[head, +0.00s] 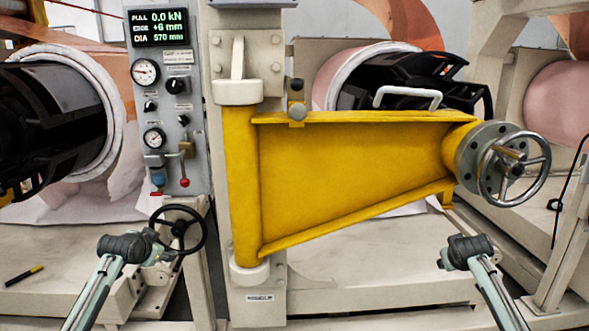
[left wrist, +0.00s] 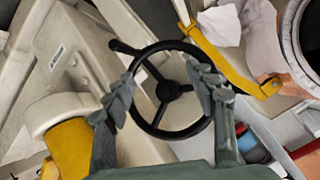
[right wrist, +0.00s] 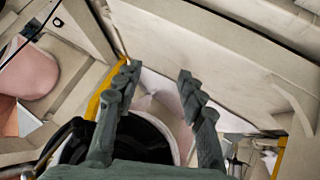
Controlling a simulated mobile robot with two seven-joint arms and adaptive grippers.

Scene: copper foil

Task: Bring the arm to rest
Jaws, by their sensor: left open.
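A yellow swing arm (head: 345,160) is hinged on the cream post (head: 262,305) and reaches right across the middle of the head view. It carries a white handle (head: 408,96) on top and a silver handwheel (head: 515,168) at its right end. My left gripper (left wrist: 168,88) is open, with its fingers in front of the black handwheel (left wrist: 172,92); I cannot tell if they touch it. That wheel also shows in the head view (head: 178,230). My right gripper (right wrist: 158,78) is open and empty; in the head view it is low, below the yellow arm's right end.
A grey control panel (head: 166,100) with dials and a display stands left of the post. Black expanding drums (head: 60,125) and copper rolls (head: 560,105) sit at both sides. A marker (head: 24,276) lies at lower left. The cream bench (head: 360,270) below the yellow arm looks clear.

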